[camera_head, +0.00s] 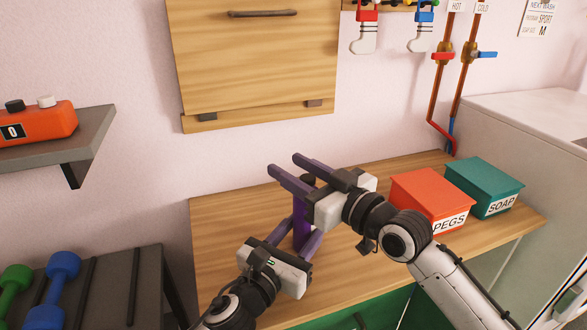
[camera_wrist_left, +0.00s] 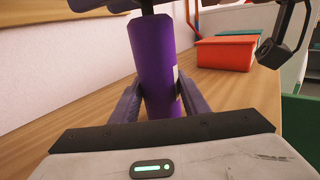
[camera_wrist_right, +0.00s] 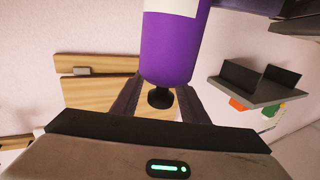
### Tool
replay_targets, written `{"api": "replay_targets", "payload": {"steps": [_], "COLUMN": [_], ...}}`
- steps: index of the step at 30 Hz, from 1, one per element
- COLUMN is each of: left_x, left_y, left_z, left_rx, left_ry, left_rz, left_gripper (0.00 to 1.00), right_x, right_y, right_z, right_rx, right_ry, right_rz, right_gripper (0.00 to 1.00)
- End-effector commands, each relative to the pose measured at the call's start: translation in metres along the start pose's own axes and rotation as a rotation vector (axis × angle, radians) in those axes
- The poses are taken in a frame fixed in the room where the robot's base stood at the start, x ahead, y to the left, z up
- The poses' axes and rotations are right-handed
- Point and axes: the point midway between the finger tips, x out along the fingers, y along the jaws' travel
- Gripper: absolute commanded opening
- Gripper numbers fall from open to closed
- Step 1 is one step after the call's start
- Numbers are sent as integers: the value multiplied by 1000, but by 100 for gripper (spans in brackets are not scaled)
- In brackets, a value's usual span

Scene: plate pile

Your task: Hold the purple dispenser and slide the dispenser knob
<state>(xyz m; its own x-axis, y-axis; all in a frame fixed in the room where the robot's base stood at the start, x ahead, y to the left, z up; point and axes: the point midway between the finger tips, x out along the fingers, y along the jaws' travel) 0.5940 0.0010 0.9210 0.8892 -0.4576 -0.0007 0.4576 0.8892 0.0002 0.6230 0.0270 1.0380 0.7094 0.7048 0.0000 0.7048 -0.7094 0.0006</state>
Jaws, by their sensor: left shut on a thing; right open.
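The purple dispenser (camera_head: 301,222) stands upright on the wooden counter. My left gripper (camera_head: 296,238) is shut on its body, with a finger on each side; the dispenser also shows in the left wrist view (camera_wrist_left: 153,62). The black dispenser knob (camera_head: 308,179) is at the top. My right gripper (camera_head: 283,164) is open, with its fingers on either side of the knob. In the right wrist view the knob (camera_wrist_right: 160,98) lies between the two fingers, apart from both. A pale label (camera_wrist_right: 172,6) shows on the dispenser. My right gripper partly hides the knob in the head view.
An orange PEGS box (camera_head: 420,190) and a teal SOAP box (camera_head: 487,180) stand right of my right gripper on the counter (camera_head: 370,275). A wooden panel (camera_head: 250,70) is on the wall behind. A grey shelf (camera_head: 85,140) and dumbbells (camera_head: 60,270) are at left.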

Motion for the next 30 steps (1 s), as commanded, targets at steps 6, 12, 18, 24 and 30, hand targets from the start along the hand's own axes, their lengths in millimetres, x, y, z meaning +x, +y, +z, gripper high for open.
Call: {"api": "replay_targets", "payload": {"steps": [6, 12, 18, 24, 30], "left_x": [0, 0, 0, 0, 0], "left_y": [0, 0, 0, 0, 1], "left_z": [-1, -1, -1, -1, -1], "left_rx": [0, 0, 0, 2, 2], "left_ry": [1, 1, 1, 2, 2], "left_rz": [1, 1, 1, 1, 2], "left_gripper": [8, 8, 8, 8, 8], "right_x": [0, 0, 0, 0, 0], "right_y": [0, 0, 0, 0, 0], "right_z": [0, 0, -4, -37, -46], "right_rx": [0, 0, 0, -2, 0], "right_ry": [0, 0, 1, 6, 4], "right_rz": [0, 0, 0, -2, 1], "right_gripper": [33, 0, 0, 0, 0]}}
